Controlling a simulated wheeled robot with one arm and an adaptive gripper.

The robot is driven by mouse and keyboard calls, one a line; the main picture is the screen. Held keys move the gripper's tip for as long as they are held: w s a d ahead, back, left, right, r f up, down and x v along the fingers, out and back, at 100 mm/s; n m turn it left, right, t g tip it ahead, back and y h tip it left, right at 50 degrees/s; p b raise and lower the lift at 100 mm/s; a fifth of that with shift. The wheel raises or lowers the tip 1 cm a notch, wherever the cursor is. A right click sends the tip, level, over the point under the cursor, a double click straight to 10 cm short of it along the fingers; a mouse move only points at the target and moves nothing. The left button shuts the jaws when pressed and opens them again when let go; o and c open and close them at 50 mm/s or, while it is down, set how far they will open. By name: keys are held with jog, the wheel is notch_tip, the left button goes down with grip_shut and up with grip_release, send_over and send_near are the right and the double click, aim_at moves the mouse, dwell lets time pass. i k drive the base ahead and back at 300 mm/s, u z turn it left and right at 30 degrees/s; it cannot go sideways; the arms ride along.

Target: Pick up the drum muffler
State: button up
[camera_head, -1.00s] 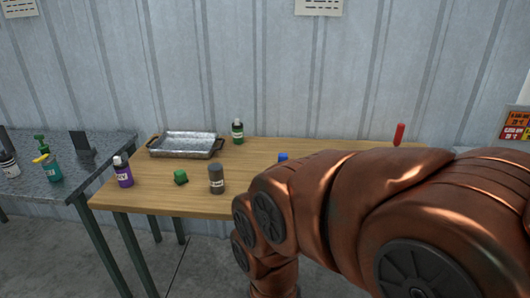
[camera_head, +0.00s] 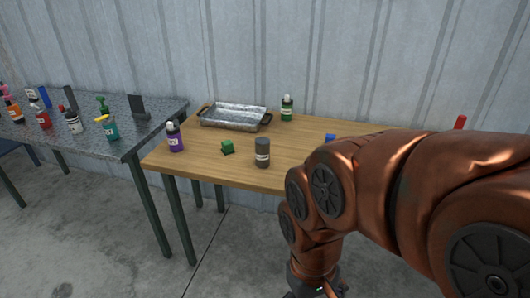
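I cannot make out anything that is clearly a drum muffler. A dark grey cylinder with a pale label (camera_head: 262,153) stands upright near the front edge of the wooden table (camera_head: 215,172); it looks like a can or bottle. My copper-coloured arm covers the right part of the table and may hide things there. The arm bends down in front of the table to the bottom edge of the picture. My gripper's fingers are out of view below.
A metal tray (camera_head: 234,123), green cube (camera_head: 227,147), purple bottle (camera_head: 175,137), green bottle (camera_head: 287,108) and partly hidden blue item (camera_head: 330,138) are on the wooden table. A stone-topped table (camera_head: 75,152) with several bottles stands left. Floor in front is clear.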

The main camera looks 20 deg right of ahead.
aim_at(263, 144)
jog(key=z, duration=0.7)
jog(key=k, duration=1.3)
jog(key=u, duration=1.15)
jog(key=i, duration=0.85)
jog(key=u, duration=0.6)
jog(key=i, duration=1.15)
jog(key=z, duration=1.05)
jog(key=i, duration=0.75)
jog(key=z, duration=0.85)
